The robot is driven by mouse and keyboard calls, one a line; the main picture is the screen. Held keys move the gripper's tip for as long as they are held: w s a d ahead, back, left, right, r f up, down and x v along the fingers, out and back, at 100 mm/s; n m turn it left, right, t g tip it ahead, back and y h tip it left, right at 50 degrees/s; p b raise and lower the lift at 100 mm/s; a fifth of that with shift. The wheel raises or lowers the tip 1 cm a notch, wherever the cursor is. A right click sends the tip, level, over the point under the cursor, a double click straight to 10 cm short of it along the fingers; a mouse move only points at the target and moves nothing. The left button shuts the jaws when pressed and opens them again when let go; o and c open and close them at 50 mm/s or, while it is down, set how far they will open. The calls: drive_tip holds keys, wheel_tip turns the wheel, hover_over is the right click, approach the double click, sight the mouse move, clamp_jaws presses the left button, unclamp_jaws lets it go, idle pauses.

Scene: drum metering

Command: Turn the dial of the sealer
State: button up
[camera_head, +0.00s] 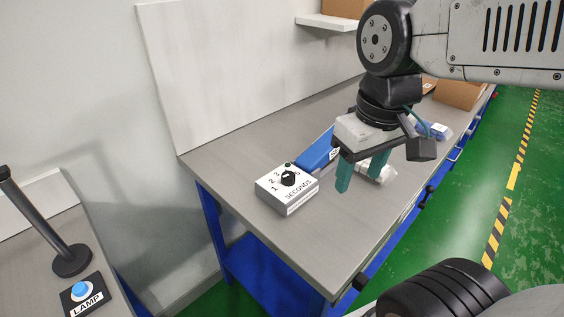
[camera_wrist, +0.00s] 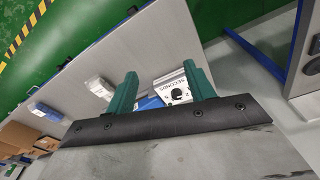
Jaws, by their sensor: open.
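The sealer's dial box, a white box (camera_head: 294,207) marked SECONDS with printed numbers, sits on the near left end of the grey workbench (camera_head: 330,230). Its black dial (camera_head: 289,179) is on top. The blue sealer arm (camera_head: 316,152) extends behind it to the right. My gripper (camera_head: 359,181) is open and empty, above the bench to the right of the dial and apart from it. In the wrist view the dial (camera_wrist: 177,94) shows between the green fingers, nearer the right one, which hides part of the box. The dial's exact setting is too small to tell.
A white packet (camera_head: 378,174) lies behind my gripper. Cardboard boxes (camera_head: 458,94) stand at the bench's far end. A separate table at left holds a LAMP button (camera_head: 80,290) and a dark post (camera_head: 40,225). The bench front is clear.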

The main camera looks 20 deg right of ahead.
drive_tip(key=w+a+f+n, duration=0.15)
drive_tip(key=w+n, duration=0.25)
drive_tip(key=w, duration=0.7)
drive_tip(key=n+g, duration=0.1)
drive_tip(key=n, duration=0.3)
hover_over(289, 175)
wheel_tip(289, 175, down, 6)
drive_tip(key=shift+s+r, duration=0.1)
drive_tip(key=shift+w+a+f, duration=0.1)
drive_tip(key=shift+w+f, duration=0.1)
drive_tip(key=shift+f, duration=0.2)
wheel_tip(289, 175, down, 7)
drive_tip(key=shift+f, duration=0.2)
drive_tip(key=c, duration=1)
